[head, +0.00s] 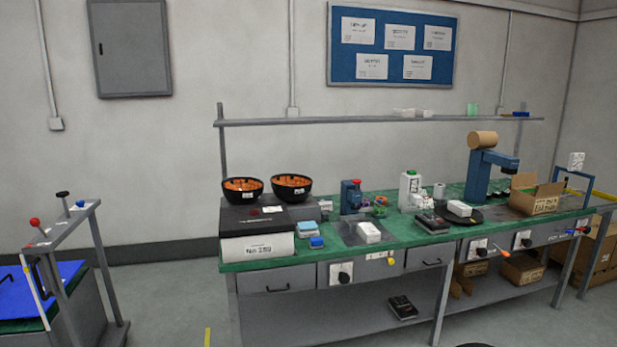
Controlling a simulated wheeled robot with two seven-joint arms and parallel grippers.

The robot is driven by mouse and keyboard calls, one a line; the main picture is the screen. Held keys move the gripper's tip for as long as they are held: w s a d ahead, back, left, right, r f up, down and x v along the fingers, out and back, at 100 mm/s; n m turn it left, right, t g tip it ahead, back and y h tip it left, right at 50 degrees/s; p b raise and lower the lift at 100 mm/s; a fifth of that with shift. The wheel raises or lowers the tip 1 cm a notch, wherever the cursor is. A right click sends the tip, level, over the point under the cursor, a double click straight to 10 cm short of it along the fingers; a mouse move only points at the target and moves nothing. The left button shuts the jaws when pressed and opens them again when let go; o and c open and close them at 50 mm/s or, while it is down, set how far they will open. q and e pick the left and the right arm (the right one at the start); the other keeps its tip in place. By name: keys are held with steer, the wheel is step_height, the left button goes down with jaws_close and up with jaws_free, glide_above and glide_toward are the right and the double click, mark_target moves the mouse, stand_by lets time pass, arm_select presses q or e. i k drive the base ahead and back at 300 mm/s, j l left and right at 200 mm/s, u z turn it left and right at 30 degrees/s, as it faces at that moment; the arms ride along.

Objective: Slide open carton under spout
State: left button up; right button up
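An open cardboard carton (534,199) with raised flaps sits on the green bench top near its right end. A blue upright machine (478,175) stands just left of it, with a brown cylinder (482,139) on top. Its short head (503,160) sticks out to the right, above the carton's left side; this may be the spout, and I cannot tell whether it is directly over the carton's opening. The carton's inside is mostly hidden by its front wall. Neither of my grippers is in view.
The green bench (400,236) also holds two black bowls (243,194) of orange parts, a dark round plate (468,217) left of the carton, and small devices. A blue frame (576,177) stands at the bench's right end. More cartons (521,269) lie on the shelf below.

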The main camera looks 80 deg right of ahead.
mark_target(523, 199)
steer(key=z, duration=4.15)
steer(key=i, duration=0.65)
steer(key=i+j+z, duration=0.15)
steer(key=i, duration=0.5)
steer(key=i+j, duration=0.1)
steer(key=i, duration=0.55)
steer(key=i+j+z, duration=0.1)
steer(key=i, duration=0.55)
steer(key=i+z, duration=0.25)
steer(key=i, duration=0.5)
steer(key=i+j+z, duration=0.2)
steer(key=i, duration=0.6)
steer(key=i+l+u, duration=0.1)
steer(key=i+u, duration=0.2)
steer(key=i+l+u, duration=0.3)
steer(key=i, duration=0.2)
steer(key=i+u, duration=0.25)
steer(key=u, duration=0.2)
steer(key=i+u, duration=0.2)
steer(key=u, duration=0.2)
steer(key=i+l+u, duration=0.2)
steer(key=u, duration=0.25)
steer(key=i+l+u, duration=0.2)
steer(key=u, duration=0.25)
